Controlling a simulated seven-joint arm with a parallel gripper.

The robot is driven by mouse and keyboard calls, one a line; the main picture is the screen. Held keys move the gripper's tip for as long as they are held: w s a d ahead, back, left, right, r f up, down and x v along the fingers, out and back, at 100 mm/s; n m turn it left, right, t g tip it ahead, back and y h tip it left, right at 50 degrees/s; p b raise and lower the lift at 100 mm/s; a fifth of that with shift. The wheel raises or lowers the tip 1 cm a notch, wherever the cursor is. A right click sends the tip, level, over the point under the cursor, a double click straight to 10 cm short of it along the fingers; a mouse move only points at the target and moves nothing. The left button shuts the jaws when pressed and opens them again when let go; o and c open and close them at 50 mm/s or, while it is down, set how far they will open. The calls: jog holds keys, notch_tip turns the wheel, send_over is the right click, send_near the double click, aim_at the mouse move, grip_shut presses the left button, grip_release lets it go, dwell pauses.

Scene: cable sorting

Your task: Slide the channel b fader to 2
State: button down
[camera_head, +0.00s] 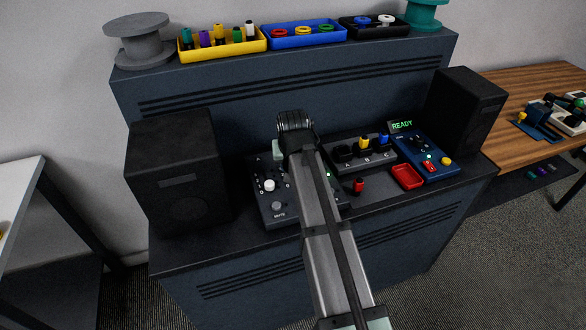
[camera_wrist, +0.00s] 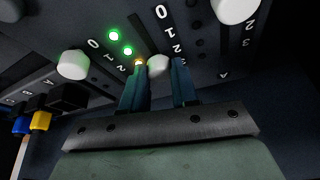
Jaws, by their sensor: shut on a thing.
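The mixer panel (camera_head: 262,207) stands on the dark console, partly hidden behind my arm. The wrist view shows its sloped face with white fader knobs and printed number scales. My gripper (camera_wrist: 160,72) is shut on the middle white fader knob (camera_wrist: 158,66), with one dark teal finger on each side. This knob is low along its scale, near the 2 and 3 marks; its exact setting is unclear. The held fader's own letter is hidden.
Green lights (camera_wrist: 114,36) glow beside the held knob. A black speaker (camera_head: 176,170) stands left of the panel. Coloured bins (camera_head: 222,47) line the shelf behind.

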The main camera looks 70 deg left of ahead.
jog(key=shift+d, duration=0.1)
jog(key=c, duration=0.9)
grip_release()
jog(key=shift+o, duration=0.2)
jog(key=v, duration=1.3)
jog(key=shift+r, duration=0.4)
jog(key=shift+d, duration=0.1)
